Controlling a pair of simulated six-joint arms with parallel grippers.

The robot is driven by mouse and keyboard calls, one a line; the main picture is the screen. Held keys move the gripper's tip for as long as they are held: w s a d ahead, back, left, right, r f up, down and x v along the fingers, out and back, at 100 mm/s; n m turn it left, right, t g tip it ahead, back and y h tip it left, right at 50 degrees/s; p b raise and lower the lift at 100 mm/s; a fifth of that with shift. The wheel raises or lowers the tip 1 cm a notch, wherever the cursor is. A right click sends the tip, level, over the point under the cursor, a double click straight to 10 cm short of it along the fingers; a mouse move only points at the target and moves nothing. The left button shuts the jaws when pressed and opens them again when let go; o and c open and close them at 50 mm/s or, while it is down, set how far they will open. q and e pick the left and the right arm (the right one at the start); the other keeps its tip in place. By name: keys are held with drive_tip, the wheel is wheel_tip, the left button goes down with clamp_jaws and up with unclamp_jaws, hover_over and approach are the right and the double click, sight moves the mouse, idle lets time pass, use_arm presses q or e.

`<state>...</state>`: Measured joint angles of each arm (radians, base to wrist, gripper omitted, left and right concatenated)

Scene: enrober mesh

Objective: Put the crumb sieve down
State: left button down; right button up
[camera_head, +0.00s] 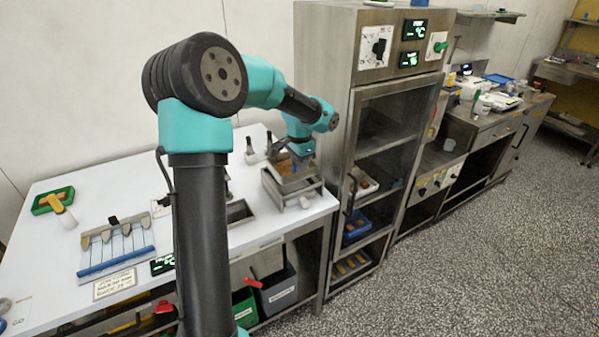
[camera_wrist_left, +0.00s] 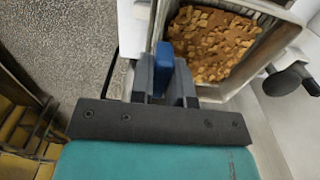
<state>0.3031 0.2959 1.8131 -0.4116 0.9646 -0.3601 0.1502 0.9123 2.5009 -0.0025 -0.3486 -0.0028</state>
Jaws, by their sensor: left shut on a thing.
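The crumb sieve (camera_head: 294,182) is a square metal frame with brown crumbs in it, at the right end of the white table. In the left wrist view the sieve (camera_wrist_left: 286,30) fills the upper right, with its crumbs and metal rim showing. My left gripper (camera_head: 300,153) is shut on its blue handle (camera_wrist_left: 164,62), at the sieve's edge. A metal stand (camera_head: 300,204) shows directly below the sieve in the head view; I cannot tell whether the two touch. My right gripper is not in view.
A tall steel cabinet (camera_head: 338,110) stands close on the right of the table. Black-knobbed items (camera_head: 250,157) stand behind the sieve. A rack with several tools (camera_head: 115,245) and a green tray (camera_head: 45,205) lie to the left. Bins (camera_head: 279,291) sit below.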

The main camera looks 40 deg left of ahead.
use_arm(q)
drive_tip(key=shift+w+a, duration=0.35)
drive_tip(key=shift+a, duration=0.05)
drive_tip(key=shift+f, duration=1.8)
drive_tip(key=shift+f, duration=0.15)
drive_tip(key=c, duration=1.1)
unclamp_jaws()
drive_tip(key=shift+d, duration=0.1)
wheel_tip(320, 180, up, 12)
drive_tip(key=shift+r, duration=0.15)
